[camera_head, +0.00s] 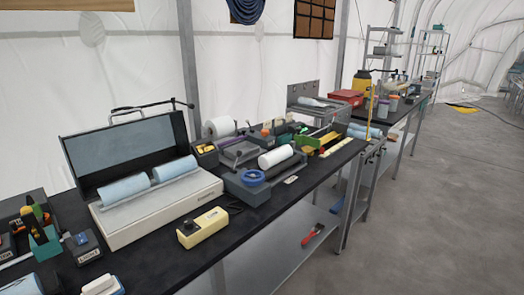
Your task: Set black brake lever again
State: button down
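On the dark bench top stands a dark grey machine (245,192) with a white roll (276,158) and a blue handwheel (251,178) at its front. I cannot tell for sure which part is the black brake lever. Thin dark rods with small knobs stick up behind the white roll, too small to make out their setting. A black bar (152,104) with a knobbed end also shows above the open case on the left. My gripper is not in view.
An open cream case (158,210) with two blue rolls, a yellow box (203,227) with a black knob, and a tool holder (45,248) crowd the bench (300,200). A red-handled tool (313,235) lies on the lower shelf. The grey floor (440,210) on the right is clear.

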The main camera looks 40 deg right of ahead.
aim_at(239, 153)
jog(key=i+j, duration=0.2)
jog(key=i+j+z, duration=0.15)
jog(key=j, duration=0.25)
jog(key=i+j, duration=0.2)
jog(key=j, duration=0.15)
jog(key=i+j+z, duration=0.15)
jog(key=i+j, duration=0.2)
jog(key=j, duration=0.3)
